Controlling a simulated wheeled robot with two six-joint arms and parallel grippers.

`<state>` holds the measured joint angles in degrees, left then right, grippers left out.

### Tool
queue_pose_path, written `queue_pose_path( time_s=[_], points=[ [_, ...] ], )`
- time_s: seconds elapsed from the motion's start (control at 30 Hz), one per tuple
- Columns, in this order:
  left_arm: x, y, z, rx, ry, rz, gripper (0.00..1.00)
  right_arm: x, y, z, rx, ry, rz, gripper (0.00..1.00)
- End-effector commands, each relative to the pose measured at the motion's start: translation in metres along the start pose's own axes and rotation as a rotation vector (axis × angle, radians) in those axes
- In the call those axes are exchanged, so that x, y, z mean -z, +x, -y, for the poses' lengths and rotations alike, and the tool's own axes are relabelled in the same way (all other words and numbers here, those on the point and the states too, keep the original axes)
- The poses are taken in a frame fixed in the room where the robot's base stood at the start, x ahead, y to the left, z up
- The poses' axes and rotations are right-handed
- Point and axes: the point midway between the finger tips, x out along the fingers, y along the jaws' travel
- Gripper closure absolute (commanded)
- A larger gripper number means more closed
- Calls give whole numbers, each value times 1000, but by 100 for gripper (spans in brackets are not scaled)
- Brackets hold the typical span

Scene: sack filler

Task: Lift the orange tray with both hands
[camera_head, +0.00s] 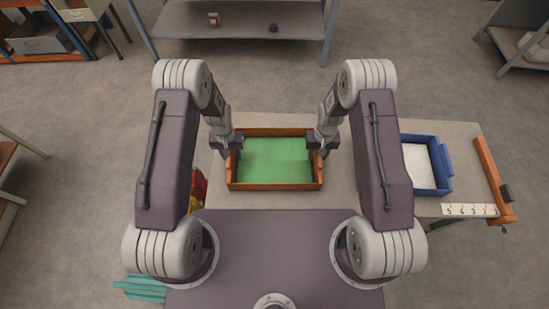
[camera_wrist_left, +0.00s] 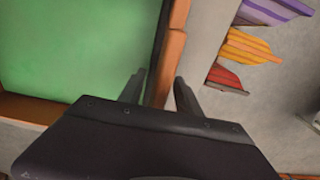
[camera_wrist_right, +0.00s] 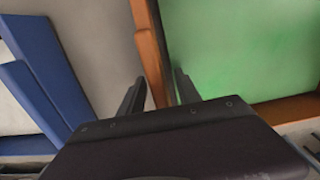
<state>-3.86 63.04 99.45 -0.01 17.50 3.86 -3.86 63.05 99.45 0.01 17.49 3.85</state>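The orange tray (camera_head: 274,187) stands on the table, with orange-brown walls and a green inside. In the left wrist view, one side wall of the tray (camera_wrist_left: 174,52) runs between the fingers of my left gripper (camera_wrist_left: 160,78). In the right wrist view, the opposite wall (camera_wrist_right: 150,55) runs between the fingers of my right gripper (camera_wrist_right: 160,78). Both grippers look open, with one finger inside the tray and one outside. The head view shows my left gripper (camera_head: 233,148) at the left wall and my right gripper (camera_head: 317,148) at the right wall.
A blue bin (camera_head: 447,165) with white contents stands right of the tray on the table (camera_head: 350,198). An orange-brown bar (camera_head: 492,175) and a numbered scale strip (camera_head: 468,210) lie at the right edge. Red and yellow items (camera_head: 198,188) lie left of the tray. A shelf (camera_head: 240,18) stands beyond.

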Motion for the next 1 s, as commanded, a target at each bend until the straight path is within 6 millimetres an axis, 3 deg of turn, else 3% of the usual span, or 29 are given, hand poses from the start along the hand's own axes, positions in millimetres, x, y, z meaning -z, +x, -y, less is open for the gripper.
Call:
queue_pose_path(
  time_s=[0.3, 0.43, 1.0],
  points=[
    [0, 2, 0, 0, 0, 0, 63, 0, 2, 0, 0, 0, 0, 63],
    [0, 2, 0, 0, 0, 0, 99, 0, 2, 0, 0, 0, 0, 99],
    [0, 2, 0, 0, 0, 0, 100, 0, 2, 0, 0, 0, 0, 100]
  ],
)
